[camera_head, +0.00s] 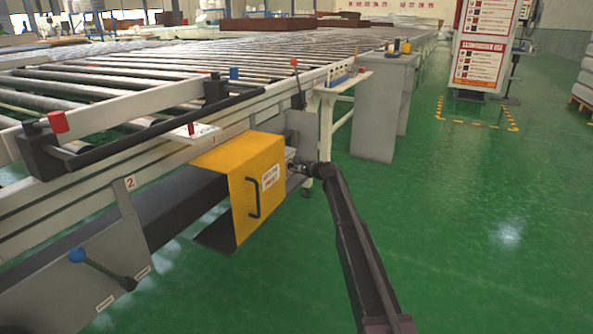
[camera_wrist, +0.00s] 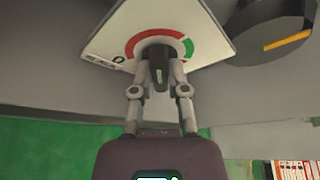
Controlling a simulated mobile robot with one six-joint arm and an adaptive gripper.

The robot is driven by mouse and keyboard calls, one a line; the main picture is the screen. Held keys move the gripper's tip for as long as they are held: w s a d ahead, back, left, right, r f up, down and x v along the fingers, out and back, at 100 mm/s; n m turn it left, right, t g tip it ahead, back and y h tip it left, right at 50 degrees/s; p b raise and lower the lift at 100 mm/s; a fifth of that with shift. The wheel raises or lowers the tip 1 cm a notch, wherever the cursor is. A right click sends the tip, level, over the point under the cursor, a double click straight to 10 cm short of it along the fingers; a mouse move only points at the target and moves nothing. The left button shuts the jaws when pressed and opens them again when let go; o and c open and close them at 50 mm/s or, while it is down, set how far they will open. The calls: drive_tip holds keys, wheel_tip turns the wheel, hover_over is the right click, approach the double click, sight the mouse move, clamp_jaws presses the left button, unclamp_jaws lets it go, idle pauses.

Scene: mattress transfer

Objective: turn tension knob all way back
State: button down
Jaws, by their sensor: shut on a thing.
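The tension knob (camera_wrist: 158,68) is dark and narrow, on a white dial plate (camera_wrist: 112,40) with a red and green arc, in the wrist view. My gripper (camera_wrist: 158,72) is shut on the knob, with one finger on each side of it. In the head view my gripper (camera_head: 300,168) reaches in behind the yellow cover box (camera_head: 252,180), near a grey panel on the side of the roller conveyor. The knob and dial are hidden there. The knob's pointer position on the arc cannot be read clearly.
A round dark part with a yellow bar (camera_wrist: 288,40) is close to the dial at right. The yellow box has a black handle (camera_head: 254,198). A blue-knobbed lever (camera_head: 100,268) is at lower left. A grey cabinet (camera_head: 376,115) stands behind; green floor at right is open.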

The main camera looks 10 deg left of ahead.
drive_tip(key=shift+s+a+n, duration=0.15)
drive_tip(key=shift+a+n, duration=0.15)
drive_tip(key=shift+n, duration=0.1)
drive_tip(key=c, duration=0.6)
unclamp_jaws()
drive_tip(key=shift+f, duration=0.1)
drive_tip(key=shift+c, duration=0.2)
drive_tip(key=shift+o, duration=0.2)
drive_tip(key=shift+d, duration=0.1)
